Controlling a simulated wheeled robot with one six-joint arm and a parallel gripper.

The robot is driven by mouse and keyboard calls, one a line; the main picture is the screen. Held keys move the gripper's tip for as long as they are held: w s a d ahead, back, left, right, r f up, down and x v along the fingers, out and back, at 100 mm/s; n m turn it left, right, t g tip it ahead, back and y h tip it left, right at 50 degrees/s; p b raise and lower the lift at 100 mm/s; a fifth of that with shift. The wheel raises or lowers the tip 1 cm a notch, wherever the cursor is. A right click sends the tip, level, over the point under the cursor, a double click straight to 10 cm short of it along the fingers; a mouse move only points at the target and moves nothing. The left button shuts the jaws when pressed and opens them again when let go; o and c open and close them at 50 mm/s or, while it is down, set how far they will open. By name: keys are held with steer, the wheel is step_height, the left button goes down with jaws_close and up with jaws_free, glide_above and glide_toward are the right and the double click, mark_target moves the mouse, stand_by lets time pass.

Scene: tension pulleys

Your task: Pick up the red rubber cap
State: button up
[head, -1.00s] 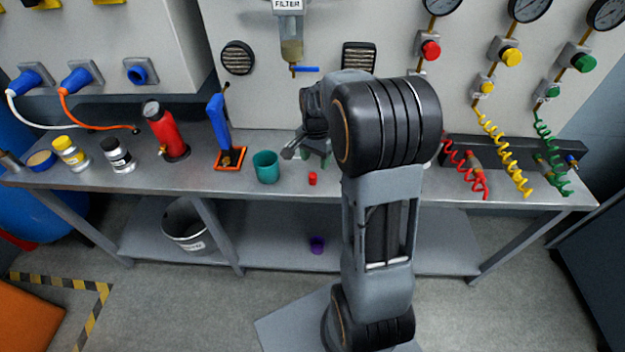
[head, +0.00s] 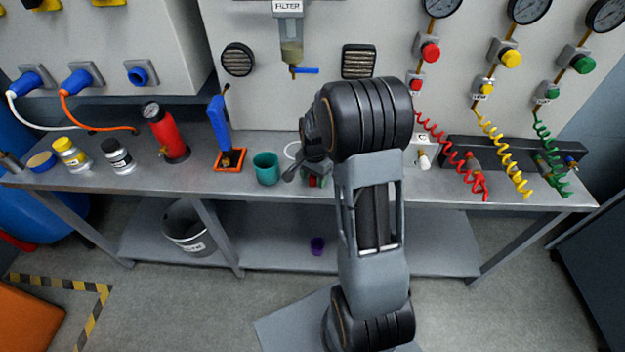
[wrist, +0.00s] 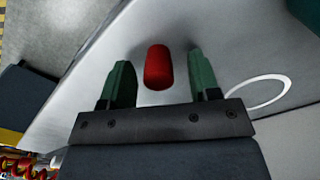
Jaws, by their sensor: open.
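The small red rubber cap (wrist: 159,67) stands on the grey metal bench. In the wrist view it lies between the two green fingers of my gripper (wrist: 161,82), with a gap on each side. The fingers are apart and hold nothing. In the head view the red cap (head: 312,182) shows only partly, low at my gripper (head: 314,180), and the rest is hidden behind it.
A teal cup (head: 266,169) stands just left of my gripper on the bench (head: 240,188). A white ring (wrist: 258,95) lies near the right finger. Coiled hoses hang at the right.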

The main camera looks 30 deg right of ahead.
steer(key=shift+c, duration=0.2)
steer(key=c, duration=0.9)
steer(key=shift+r, duration=0.15)
steer(key=shift+c, duration=0.2)
